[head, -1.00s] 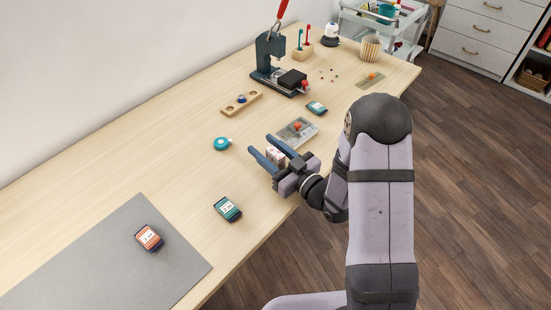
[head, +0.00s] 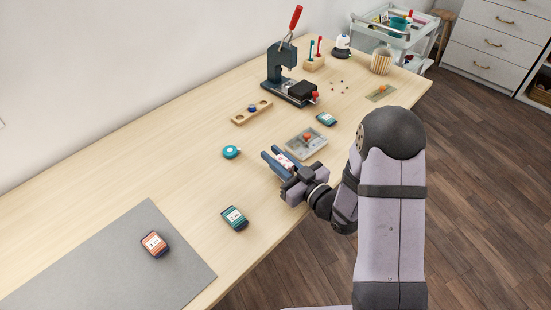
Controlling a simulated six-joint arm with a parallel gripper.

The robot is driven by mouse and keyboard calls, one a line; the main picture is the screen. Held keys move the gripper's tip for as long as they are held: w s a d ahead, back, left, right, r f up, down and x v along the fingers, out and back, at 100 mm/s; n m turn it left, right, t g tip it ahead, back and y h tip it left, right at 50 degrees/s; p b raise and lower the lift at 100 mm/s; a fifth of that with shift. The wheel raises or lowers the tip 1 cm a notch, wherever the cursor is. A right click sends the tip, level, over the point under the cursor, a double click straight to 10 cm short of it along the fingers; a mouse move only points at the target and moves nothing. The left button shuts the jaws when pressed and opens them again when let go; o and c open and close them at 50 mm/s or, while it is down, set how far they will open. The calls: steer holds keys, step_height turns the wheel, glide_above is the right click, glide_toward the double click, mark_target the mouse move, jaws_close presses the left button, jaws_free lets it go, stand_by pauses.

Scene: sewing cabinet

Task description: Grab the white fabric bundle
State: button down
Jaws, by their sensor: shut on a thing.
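The white fabric bundle (head: 285,161) is small and white with pinkish marks. It sits between the two dark blue fingers of my gripper (head: 277,161) in the head view, near the table's right edge. My gripper is shut on it. The fingers and palm hide part of the bundle. I cannot tell whether it touches the tabletop.
A grey tray (head: 316,146) with an orange item lies just beyond my gripper. A teal packet (head: 234,218) and an orange packet (head: 154,244) lie nearer. A press (head: 283,75) stands farther back.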

steer(key=p+v, duration=0.3)
steer(key=v, duration=1.1)
steer(key=shift+s+d+r, duration=0.1)
steer(key=shift+s+d, duration=0.05)
steer(key=shift+d, duration=0.1)
steer(key=shift+p+v, duration=0.4)
steer(key=shift+v, duration=1.35)
